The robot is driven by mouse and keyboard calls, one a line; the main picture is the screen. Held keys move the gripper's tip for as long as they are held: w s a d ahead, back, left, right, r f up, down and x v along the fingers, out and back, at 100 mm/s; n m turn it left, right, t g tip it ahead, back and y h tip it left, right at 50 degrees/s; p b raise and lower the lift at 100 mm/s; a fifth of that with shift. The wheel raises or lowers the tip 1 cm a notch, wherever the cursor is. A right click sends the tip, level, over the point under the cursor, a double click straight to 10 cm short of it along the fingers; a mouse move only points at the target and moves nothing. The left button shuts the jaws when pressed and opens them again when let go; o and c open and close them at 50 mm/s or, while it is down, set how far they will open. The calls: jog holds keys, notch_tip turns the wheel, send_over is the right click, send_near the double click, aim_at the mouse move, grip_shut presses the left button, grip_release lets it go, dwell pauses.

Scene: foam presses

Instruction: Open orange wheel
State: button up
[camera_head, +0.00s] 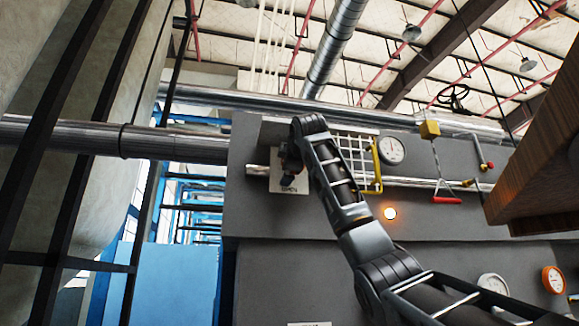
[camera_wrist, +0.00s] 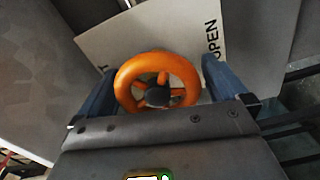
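The orange wheel (camera_wrist: 128,78) shows in the wrist view in front of a pale plate (camera_wrist: 160,30) marked "OPEN". It has a dark hub and stands between the two blue-grey fingers of my gripper (camera_wrist: 158,64). The fingers are spread wide, one on each side of the rim, with little room left; I cannot tell whether they touch it. In the head view my gripper (camera_head: 290,165) is at the plate (camera_head: 290,187) on the grey machine, and the wheel is hidden behind it.
Right of the plate are a white grid (camera_head: 352,150) with a yellow handle (camera_head: 377,165), a gauge (camera_head: 391,150) and a lit orange lamp (camera_head: 390,213). A red-handled lever (camera_head: 447,200) hangs further right. A wooden box (camera_head: 540,130) juts in at the right edge.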

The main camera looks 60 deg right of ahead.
jog(key=b+v, duration=0.3)
jog(key=v, duration=0.4)
jog(key=shift+s+a, duration=0.25)
jog(key=shift+a, duration=0.05)
jog(key=shift+a, duration=0.1)
dwell(0.5)
